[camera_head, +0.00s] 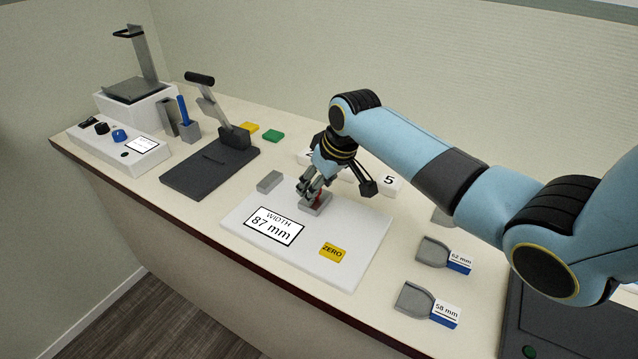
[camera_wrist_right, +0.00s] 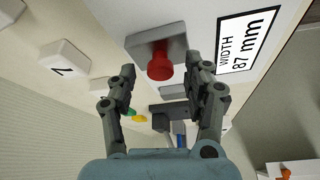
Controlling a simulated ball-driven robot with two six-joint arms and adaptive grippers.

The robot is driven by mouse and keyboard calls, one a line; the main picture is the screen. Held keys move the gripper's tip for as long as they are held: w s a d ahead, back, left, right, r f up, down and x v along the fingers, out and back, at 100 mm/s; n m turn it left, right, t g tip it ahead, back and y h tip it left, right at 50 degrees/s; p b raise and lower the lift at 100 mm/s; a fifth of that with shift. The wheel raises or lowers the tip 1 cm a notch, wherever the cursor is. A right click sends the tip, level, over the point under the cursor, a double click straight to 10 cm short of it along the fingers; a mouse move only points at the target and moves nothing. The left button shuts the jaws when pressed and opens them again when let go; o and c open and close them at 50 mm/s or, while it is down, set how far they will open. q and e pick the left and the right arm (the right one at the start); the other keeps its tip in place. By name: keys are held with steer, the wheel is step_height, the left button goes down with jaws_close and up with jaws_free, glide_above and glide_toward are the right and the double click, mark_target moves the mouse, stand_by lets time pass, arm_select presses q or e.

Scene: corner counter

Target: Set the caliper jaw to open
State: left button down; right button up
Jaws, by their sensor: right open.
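The caliper is a white plate (camera_head: 290,262) with a display (camera_head: 274,226) reading "WIDTH 87 mm" and a yellow ZERO button (camera_head: 333,251). One plain grey jaw block (camera_head: 269,181) sits at its far left edge. The other grey jaw block (camera_head: 323,207) carries a red knob, which shows clearly in the right wrist view (camera_wrist_right: 160,66). My right gripper (camera_head: 311,194) is over this block, partly hiding the knob. In the wrist view, its fingers (camera_wrist_right: 161,75) are open on either side of the knob, with visible gaps. My left gripper is out of view.
Grey gauge pieces marked 62 mm (camera_head: 434,252) and 58 mm (camera_head: 415,300) lie right of the plate. Number blocks, including 5 (camera_head: 389,181), stand behind. A dark lever press (camera_head: 210,168), control box (camera_head: 118,147) and scale (camera_head: 137,92) occupy the left counter.

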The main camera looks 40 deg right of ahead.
steer(key=shift+r, duration=0.15)
steer(key=shift+s+r, duration=0.15)
steer(key=shift+r, duration=0.2)
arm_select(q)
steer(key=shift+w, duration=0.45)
arm_select(e)
steer(key=v, duration=1.1)
